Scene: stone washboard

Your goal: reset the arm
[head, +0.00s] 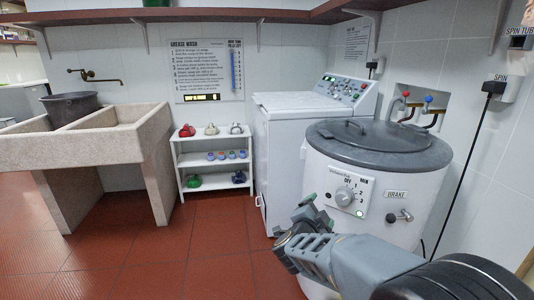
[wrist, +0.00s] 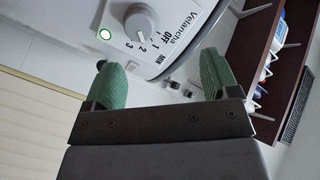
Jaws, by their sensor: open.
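My arm reaches in from the lower right in the head view, and my gripper (head: 308,208) is in front of the white spin tub (head: 320,160), left of its dial. In the wrist view my gripper (wrist: 160,82) shows two green fingers spread apart with nothing between them. Whether the gripper touches the tub cannot be told.
A brake handle (head: 400,216) sticks out right of the dial. A white washer (head: 290,135) stands behind the tub. A white shelf (head: 215,165) holds small coloured items. A stone washboard sink (head: 80,150) with a dark bucket (head: 70,106) is at left. The red floor (head: 140,255) is clear.

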